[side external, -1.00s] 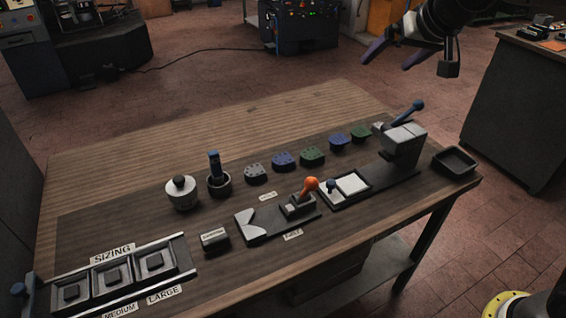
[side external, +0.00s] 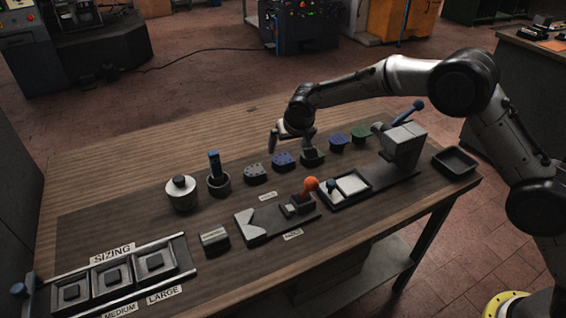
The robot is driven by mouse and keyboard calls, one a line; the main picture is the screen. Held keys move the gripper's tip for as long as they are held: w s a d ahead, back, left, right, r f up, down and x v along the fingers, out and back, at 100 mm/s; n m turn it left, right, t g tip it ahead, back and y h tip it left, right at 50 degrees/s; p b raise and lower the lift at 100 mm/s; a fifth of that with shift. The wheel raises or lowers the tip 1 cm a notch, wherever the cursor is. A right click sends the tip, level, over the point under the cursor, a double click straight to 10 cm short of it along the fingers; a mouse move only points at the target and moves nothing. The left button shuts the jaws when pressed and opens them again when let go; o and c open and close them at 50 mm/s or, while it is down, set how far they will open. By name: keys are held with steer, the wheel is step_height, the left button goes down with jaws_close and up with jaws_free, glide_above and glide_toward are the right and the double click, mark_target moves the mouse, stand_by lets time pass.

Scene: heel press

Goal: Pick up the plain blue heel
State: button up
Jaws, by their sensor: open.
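A row of heels stands on the table behind the fixtures. The blue heel (side external: 338,141) second from the right shows no dots that I can make out and looks plain. Another blue heel (side external: 284,161), in the middle of the row, has light dots on top. My gripper (side external: 291,142) is open and empty, pointing down over the row near the dotted blue heel and the dotted green heel (side external: 313,158). It is left of the plain-looking blue heel. Its exact height above the heels is hard to tell.
A green heel (side external: 361,132) and a grey press with a blue lever (side external: 403,142) stand close on the right. A grey dotted heel (side external: 255,174) and a cup with a blue-handled tool (side external: 218,183) stand left. The table behind the row is clear.

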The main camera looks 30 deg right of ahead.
mark_target(282, 159)
steer(key=x, duration=1)
steer(key=shift+w, duration=0.1)
steer(key=shift+c, duration=0.2)
steer(key=c, duration=1.5)
steer(key=shift+r, duration=0.1)
